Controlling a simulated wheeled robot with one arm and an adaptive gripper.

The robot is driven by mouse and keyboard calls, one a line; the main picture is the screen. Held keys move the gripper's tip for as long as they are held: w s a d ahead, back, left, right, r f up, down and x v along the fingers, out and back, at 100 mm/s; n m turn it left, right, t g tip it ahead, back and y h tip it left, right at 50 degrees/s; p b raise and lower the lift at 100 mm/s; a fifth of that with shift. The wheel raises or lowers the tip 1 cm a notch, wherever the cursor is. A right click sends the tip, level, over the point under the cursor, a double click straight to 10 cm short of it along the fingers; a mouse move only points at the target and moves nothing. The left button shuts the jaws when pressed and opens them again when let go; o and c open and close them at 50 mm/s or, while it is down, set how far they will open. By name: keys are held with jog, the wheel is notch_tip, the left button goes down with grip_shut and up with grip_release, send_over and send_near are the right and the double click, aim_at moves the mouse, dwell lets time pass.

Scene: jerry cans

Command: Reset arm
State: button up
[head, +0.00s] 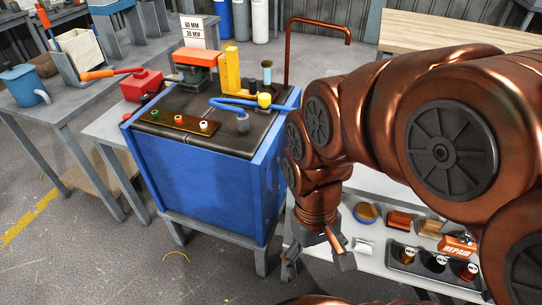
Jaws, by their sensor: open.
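My copper-coloured arm reaches in from the right side of the head view and bends downward. My gripper (318,262) hangs at its end, pointing down, with its dark fingers spread and nothing seen between them. It is to the right of the blue cabinet (195,185) and by the left end of the light grey table (375,258). Part of the gripper is dim, and my arm hides much of what lies behind it.
Yellow fittings and a blue hose (235,104) are on the cabinet top. Several small items and a dark tray (408,262) are on the right table. Floor at lower left is clear.

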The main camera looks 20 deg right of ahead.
jog(key=s+p+v, duration=0.2)
jog(key=p+v, duration=0.8)
jog(key=s+r+p+v, duration=0.1)
jog(key=s+p+v, duration=0.1)
jog(key=p+v, duration=0.8)
jog(key=shift+s+r+t, duration=0.4)
jog(key=shift+s+r, duration=0.25)
dwell(0.9)
